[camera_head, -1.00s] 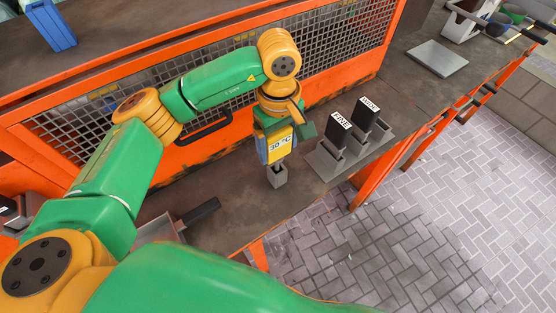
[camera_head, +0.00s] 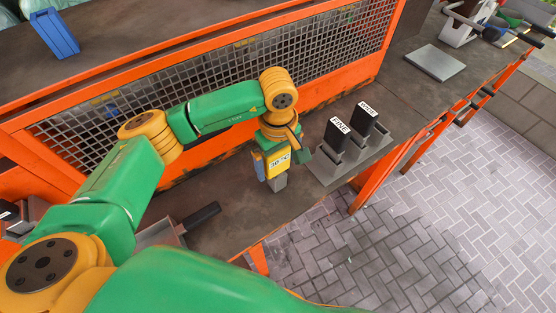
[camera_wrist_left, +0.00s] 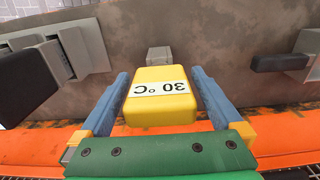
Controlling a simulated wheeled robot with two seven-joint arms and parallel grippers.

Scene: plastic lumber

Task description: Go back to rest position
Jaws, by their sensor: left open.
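A yellow block (camera_head: 278,163) labelled "30 °C" stands upright on the workbench at a small grey holder (camera_head: 278,184). In the left wrist view the yellow block (camera_wrist_left: 160,97) sits between my blue fingers, with the grey holder (camera_wrist_left: 159,55) just past it. My left gripper (camera_head: 271,168) is open around the block, with a gap showing on both sides in the left wrist view (camera_wrist_left: 157,100). Whether the block is fully seated is hard to tell. My right gripper is not in view.
A grey rack (camera_head: 350,160) with black-handled pieces labelled "FINE" (camera_head: 337,133) and "WIDE" (camera_head: 362,119) stands close right of the gripper. An orange mesh fence (camera_head: 200,95) runs behind. A metal plate (camera_head: 435,62) lies far right. A dark handle (camera_head: 201,217) lies front left.

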